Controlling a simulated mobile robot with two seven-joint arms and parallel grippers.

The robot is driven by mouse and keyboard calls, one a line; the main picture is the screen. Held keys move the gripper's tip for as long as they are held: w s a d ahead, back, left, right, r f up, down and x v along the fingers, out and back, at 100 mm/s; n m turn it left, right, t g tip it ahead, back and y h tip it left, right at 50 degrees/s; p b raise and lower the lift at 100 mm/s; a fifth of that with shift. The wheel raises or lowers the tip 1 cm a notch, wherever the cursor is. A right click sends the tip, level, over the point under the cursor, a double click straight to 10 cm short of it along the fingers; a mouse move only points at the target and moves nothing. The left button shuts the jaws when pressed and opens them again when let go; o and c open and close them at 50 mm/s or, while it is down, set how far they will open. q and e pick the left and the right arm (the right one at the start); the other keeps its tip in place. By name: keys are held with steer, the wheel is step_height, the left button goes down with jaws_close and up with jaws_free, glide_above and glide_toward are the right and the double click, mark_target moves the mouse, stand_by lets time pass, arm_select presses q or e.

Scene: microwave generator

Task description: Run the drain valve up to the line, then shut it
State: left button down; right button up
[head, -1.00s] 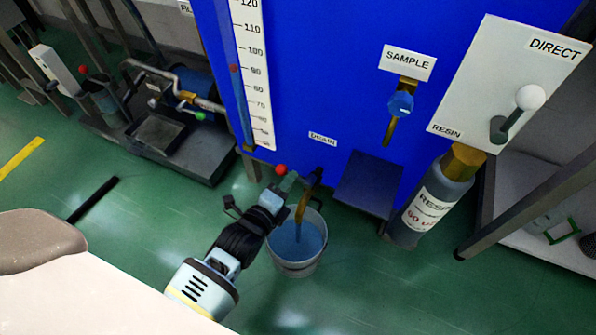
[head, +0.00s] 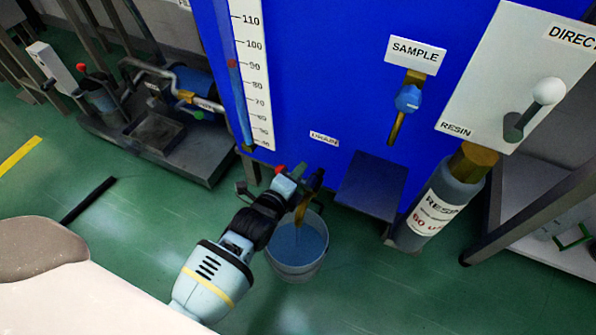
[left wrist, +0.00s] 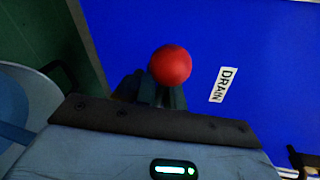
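The drain valve's red knob (head: 280,169) is at the lower front of the blue tank, partly hidden by my left gripper (head: 290,181). In the left wrist view the red knob (left wrist: 171,65) is just beyond the dark fingers, beside the DRAIN label (left wrist: 223,85). I cannot tell whether the fingers close on the lever. Below the valve, a brownish spout or stream (head: 302,210) points into a bucket (head: 323,262) of bluish liquid. The white scale (head: 253,70) has a red marker (head: 233,63) near 90; the liquid level is unclear. My right gripper is out of view.
To the right are the SAMPLE valve (head: 407,98), a blue ledge (head: 371,184), the RESIN cylinder (head: 437,205) and the DIRECT/RESIN lever panel (head: 505,70). A pump on a dark base (head: 195,160) stands left. Green floor is clear around the bucket.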

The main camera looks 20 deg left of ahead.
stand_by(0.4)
arm_select(q)
steer(key=shift+f+n+h+p, duration=0.4)
steer(key=shift+f+n+p, duration=0.1)
steer(key=shift+n, duration=0.7)
steer(key=c, duration=1.5)
jaws_free()
